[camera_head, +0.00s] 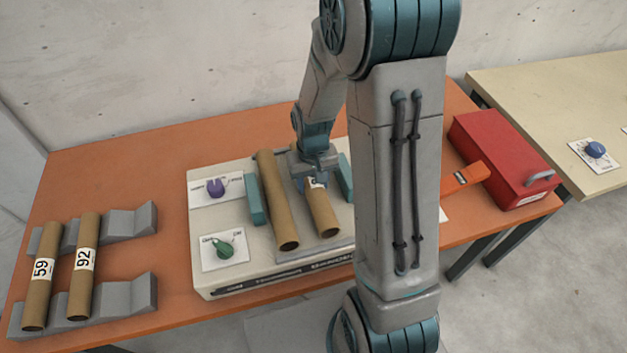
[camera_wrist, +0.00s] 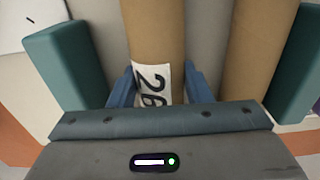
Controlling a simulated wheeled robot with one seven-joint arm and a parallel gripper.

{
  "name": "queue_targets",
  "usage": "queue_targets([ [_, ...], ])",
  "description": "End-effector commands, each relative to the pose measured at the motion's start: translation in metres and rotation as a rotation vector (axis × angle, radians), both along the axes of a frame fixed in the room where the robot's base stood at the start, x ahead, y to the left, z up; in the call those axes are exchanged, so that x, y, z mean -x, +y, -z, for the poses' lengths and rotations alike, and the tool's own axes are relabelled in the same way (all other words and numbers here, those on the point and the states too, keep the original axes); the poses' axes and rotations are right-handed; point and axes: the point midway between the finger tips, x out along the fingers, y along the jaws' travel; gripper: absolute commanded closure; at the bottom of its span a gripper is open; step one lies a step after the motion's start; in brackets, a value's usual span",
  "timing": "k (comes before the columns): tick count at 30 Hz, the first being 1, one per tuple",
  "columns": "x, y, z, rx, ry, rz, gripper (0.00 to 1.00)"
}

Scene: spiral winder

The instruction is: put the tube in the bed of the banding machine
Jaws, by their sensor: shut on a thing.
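My gripper (camera_head: 314,172) is shut on a brown cardboard tube (camera_head: 322,210) over the white banding machine (camera_head: 196,262). In the wrist view its blue fingers (camera_wrist: 160,88) stand on both sides of the tube (camera_wrist: 155,30), at a white label reading 26. The tube lies lengthwise between the machine's two teal side blocks (camera_head: 254,200), beside a plain brown cylinder (camera_head: 277,205) on its left in the head view. I cannot tell whether the tube touches the bed. My gripper hides its far part.
Tubes marked 59 (camera_head: 42,275) and 92 (camera_head: 84,268) lie on grey notched rests (camera_head: 143,292) at the left. The machine has a purple knob (camera_head: 215,187) and a green knob (camera_head: 223,249). A red box (camera_head: 495,150) stands right on the orange table (camera_head: 115,165).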

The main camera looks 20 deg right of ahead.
Motion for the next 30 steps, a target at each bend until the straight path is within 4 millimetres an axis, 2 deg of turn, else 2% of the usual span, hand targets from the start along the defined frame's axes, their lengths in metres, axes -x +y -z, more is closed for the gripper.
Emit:
queue_targets([
  [13, 0.0, 0.0, 0.009, 0.0, -0.001, 0.0, 0.79],
  [14, 0.0, 0.0, 0.007, 0.0, -0.001, 0.0, 0.5],
  [15, 0.0, 0.0, 0.007, 0.0, -0.001, 0.0, 0.39],
  [16, 0.0, 0.0, 0.007, 0.0, -0.001, 0.0, 0.34],
  [25, 0.0, 0.0, 0.005, 0.0, -0.001, 0.0, 0.34],
  [30, -0.001, 0.0, -0.007, 0.0, -0.005, 0.0, 0.34],
])
